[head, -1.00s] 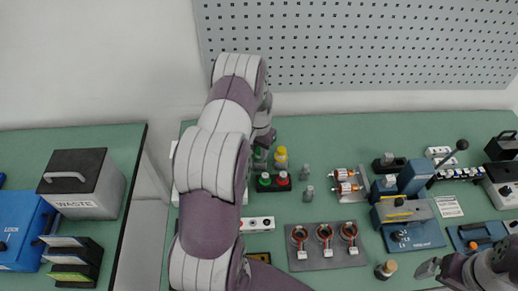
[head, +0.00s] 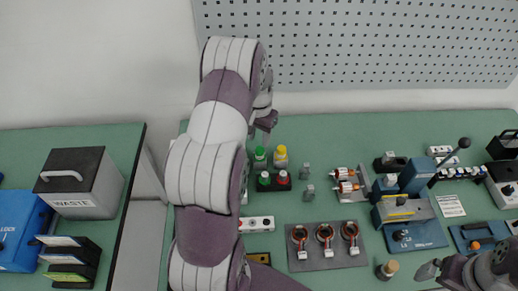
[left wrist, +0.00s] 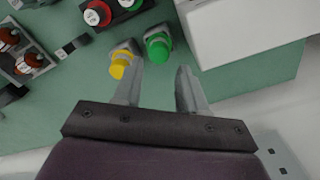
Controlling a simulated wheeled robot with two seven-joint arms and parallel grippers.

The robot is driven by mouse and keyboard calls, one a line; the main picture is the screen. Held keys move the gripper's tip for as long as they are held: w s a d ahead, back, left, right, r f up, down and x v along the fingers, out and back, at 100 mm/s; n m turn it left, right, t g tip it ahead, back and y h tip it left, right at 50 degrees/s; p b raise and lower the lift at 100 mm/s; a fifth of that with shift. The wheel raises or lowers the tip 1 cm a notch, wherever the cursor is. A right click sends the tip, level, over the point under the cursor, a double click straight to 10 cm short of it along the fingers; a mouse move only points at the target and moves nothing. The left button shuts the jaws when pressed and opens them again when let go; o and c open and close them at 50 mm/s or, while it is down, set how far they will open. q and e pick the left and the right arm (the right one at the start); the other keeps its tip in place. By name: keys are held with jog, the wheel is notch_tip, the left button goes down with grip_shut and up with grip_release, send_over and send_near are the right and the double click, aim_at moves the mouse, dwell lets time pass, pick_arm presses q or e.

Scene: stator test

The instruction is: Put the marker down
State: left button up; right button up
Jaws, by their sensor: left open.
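Two capped bottle-like items stand side by side at the back of the bench, one green (head: 260,158) and one yellow (head: 281,157). I cannot tell which thing is the marker. In the left wrist view the green one (left wrist: 158,46) lies ahead of the gap between my fingers, and the yellow one (left wrist: 122,62) is by the left fingertip. My left gripper (left wrist: 160,82) is open with nothing between its fingers. In the head view this gripper (head: 266,120) is partly hidden by my arm, just behind the green item. My right gripper (head: 430,270) is at the lower right, its jaws unclear.
A black holder (head: 274,187) with green and red caps stands in front of the two items. A grey plate (head: 327,262) with several copper coils lies nearer. Blue fixtures stand to the right, and a waste bin (head: 80,185) is on the left table. The back bench strip is clear.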

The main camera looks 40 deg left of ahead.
pick_arm(q)
jog(key=s+d+r, duration=0.4)
jog(key=d+r, duration=0.4)
jog(key=d, duration=0.2)
jog(key=s+d+m+t, duration=0.1)
jog(key=s+d, duration=0.8)
jog(key=s, duration=0.2)
jog(key=shift+d+f+b, duration=0.15)
jog(key=shift+d+b, duration=0.15)
jog(key=shift+d, duration=0.05)
jog(key=shift+s, duration=0.15)
